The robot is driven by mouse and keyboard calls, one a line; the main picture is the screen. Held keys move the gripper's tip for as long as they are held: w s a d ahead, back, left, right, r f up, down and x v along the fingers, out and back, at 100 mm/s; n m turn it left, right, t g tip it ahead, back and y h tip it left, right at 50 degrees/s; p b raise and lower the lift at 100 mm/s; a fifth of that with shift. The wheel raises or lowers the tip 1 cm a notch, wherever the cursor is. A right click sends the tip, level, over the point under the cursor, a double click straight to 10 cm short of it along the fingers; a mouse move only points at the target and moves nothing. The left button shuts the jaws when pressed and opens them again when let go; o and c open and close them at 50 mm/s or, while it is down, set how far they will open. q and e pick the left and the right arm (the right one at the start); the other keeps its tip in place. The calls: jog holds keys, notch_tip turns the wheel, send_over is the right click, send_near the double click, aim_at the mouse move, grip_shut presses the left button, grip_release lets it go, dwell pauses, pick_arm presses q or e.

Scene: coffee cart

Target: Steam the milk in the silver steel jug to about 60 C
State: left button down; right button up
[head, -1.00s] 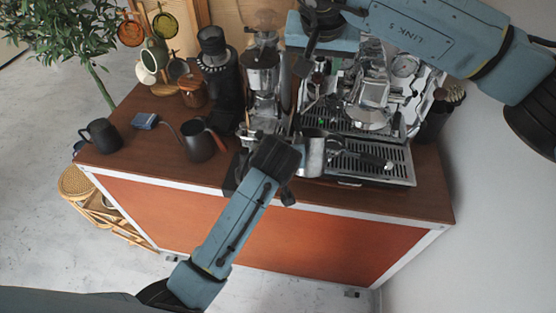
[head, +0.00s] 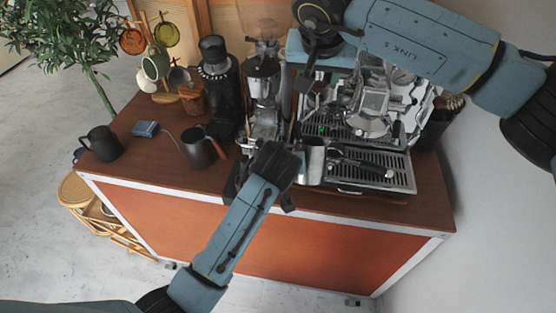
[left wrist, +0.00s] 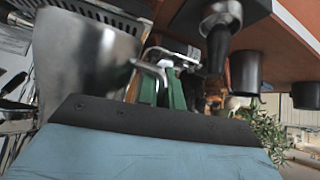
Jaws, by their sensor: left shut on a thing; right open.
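The silver steel jug (head: 312,160) is at the left front of the espresso machine (head: 365,110), by its drip tray. My left gripper (head: 297,166) is at the jug's left side. In the left wrist view the jug (left wrist: 80,62) fills the upper left, and the green-padded jaws (left wrist: 165,90) are shut on its handle (left wrist: 150,72). My right gripper (head: 312,92) is open, small and dark, in front of the machine's left side, above and behind the jug. The steam wand and the milk inside the jug cannot be made out.
A grinder (head: 262,90) stands left of the machine. The counter's front right (head: 425,210) is clear.

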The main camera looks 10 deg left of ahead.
aim_at(318, 83)
jog(key=shift+x, duration=2.1)
jog(key=shift+r, duration=0.1)
jog(key=c, duration=0.8)
